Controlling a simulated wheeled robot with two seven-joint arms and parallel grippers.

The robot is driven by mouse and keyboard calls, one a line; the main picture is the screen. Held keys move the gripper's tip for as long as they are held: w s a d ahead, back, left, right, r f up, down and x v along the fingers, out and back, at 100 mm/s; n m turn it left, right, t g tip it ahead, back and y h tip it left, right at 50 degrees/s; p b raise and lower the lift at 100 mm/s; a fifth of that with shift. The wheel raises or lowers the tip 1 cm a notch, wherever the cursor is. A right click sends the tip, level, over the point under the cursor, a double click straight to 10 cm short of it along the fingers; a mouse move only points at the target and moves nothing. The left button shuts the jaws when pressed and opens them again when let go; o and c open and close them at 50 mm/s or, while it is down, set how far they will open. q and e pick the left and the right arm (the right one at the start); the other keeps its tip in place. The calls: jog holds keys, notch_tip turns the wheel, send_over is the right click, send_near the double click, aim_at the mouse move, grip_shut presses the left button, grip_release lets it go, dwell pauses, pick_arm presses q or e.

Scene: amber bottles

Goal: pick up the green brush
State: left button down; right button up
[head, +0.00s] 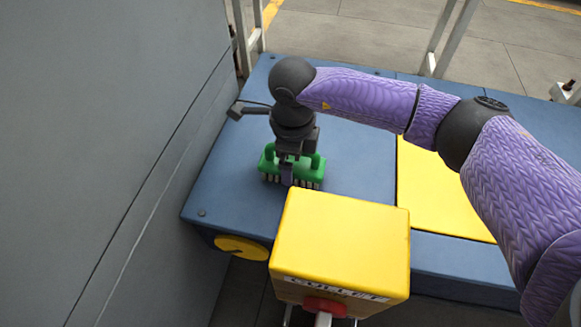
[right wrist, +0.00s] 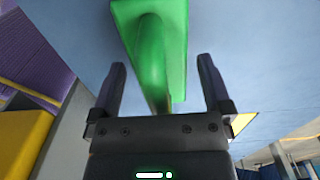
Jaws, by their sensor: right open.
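The green brush (head: 314,168) lies on the blue table top, bristles down, with its handle upward, near the table's left end. My right gripper (head: 286,176) reaches down over it from above and hides part of it. In the right wrist view, the brush's green handle (right wrist: 152,62) runs up between the two spread fingers of my right gripper (right wrist: 160,80). The fingers are open, with a visible gap on each side of the handle. My left gripper is not in view.
A yellow box (head: 340,240) with a lettered label stands in front of the brush, close to it. The blue table (head: 225,185) has a yellow panel (head: 432,190) to the right. A grey wall (head: 90,150) rises close on the left. The table top between brush and yellow panel is clear.

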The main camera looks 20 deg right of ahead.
jog(key=shift+r, duration=0.15)
jog(key=c, duration=1.3)
jog(key=shift+r, duration=0.1)
